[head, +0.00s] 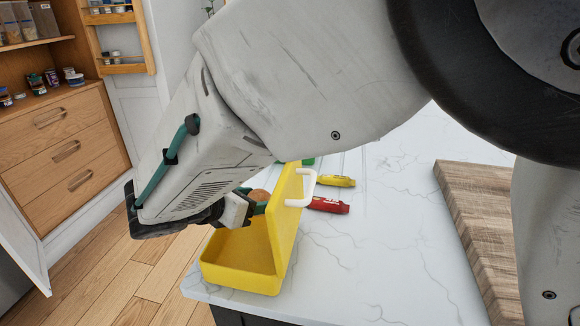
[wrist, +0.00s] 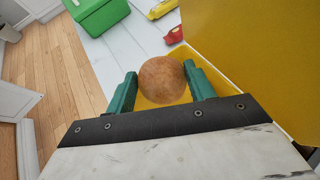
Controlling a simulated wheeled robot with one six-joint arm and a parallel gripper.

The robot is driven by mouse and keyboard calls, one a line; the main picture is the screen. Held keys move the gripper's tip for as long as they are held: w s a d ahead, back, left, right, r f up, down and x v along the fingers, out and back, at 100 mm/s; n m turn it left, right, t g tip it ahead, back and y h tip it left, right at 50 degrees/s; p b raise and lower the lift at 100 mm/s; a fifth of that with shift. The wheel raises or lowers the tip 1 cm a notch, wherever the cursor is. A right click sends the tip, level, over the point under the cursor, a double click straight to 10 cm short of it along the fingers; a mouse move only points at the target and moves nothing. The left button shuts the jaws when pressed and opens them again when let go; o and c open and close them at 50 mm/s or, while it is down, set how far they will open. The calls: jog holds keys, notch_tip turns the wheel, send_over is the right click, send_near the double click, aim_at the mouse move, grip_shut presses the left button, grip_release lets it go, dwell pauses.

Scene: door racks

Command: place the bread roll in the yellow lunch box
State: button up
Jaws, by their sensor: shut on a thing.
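The yellow lunch box (head: 238,260) stands open at the left corner of the white counter, its lid (head: 285,225) upright with a white handle. My gripper (wrist: 160,88) has its green fingers on either side of the round brown bread roll (wrist: 162,80) and is shut on it. In the head view the roll (head: 259,195) shows only in part, above the box's open base and beside the lid; my arm hides the rest. In the wrist view the yellow lid (wrist: 265,60) rises to the right of the roll, and yellow shows beneath it.
A green box (wrist: 98,14) stands beyond the lunch box. A red bottle (head: 329,205) and a yellow bottle (head: 338,181) lie behind the lid. A wooden board (head: 480,220) lies at the right. Counter between the lid and board is clear.

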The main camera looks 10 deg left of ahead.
jog(key=shift+f, duration=1.85)
jog(key=shift+f, duration=0.55)
jog(key=o, duration=0.9)
jog(key=shift+o, duration=0.2)
jog(key=shift+r, duration=0.15)
jog(key=v, duration=1.2)
jog(key=shift+r, duration=0.4)
